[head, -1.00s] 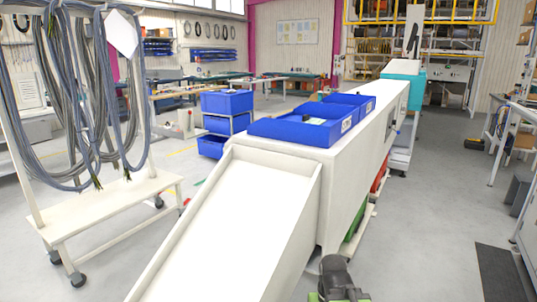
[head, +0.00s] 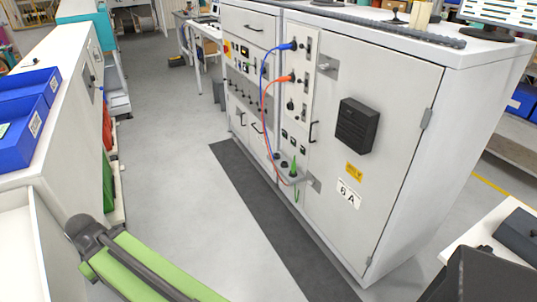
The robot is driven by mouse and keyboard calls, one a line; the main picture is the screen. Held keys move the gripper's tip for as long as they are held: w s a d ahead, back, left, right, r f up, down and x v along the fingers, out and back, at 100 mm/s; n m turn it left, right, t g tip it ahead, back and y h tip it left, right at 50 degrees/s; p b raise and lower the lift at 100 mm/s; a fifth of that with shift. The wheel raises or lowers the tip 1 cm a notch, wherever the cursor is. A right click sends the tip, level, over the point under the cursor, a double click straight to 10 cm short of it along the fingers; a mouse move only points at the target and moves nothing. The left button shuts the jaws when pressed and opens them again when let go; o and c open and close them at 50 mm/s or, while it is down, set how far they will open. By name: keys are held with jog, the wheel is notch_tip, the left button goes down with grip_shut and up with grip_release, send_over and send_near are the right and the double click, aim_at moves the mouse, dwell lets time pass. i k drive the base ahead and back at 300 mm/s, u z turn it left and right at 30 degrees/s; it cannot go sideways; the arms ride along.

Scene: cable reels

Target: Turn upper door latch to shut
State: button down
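A grey electrical cabinet stands at the right, and its large door (head: 385,130) looks flush with the frame. The upper door latch (head: 327,67) is a small light-grey metal piece near the top of the door's left edge. It lies roughly sideways, but it is too small to tell its exact turn. A lower latch (head: 314,184) sits near the bottom of the same edge, beside a socket box. A black door handle (head: 313,132) is between them. My green arm link shows at the lower left; my gripper is not in view.
Blue and orange cables (head: 264,100) hang in front of the panel left of the door. A dark floor mat (head: 265,215) runs along the cabinet. The grey aisle left of it is clear. A white bench with blue bins (head: 40,125) stands at the left.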

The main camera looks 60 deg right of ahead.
aim_at(327, 66)
jog(key=z, duration=5.75)
jog(key=i, duration=0.1)
jog(key=u, duration=3.15)
jog(key=i, duration=0.6)
jog(key=z, duration=0.15)
jog(key=k, duration=0.6)
jog(key=u, duration=0.05)
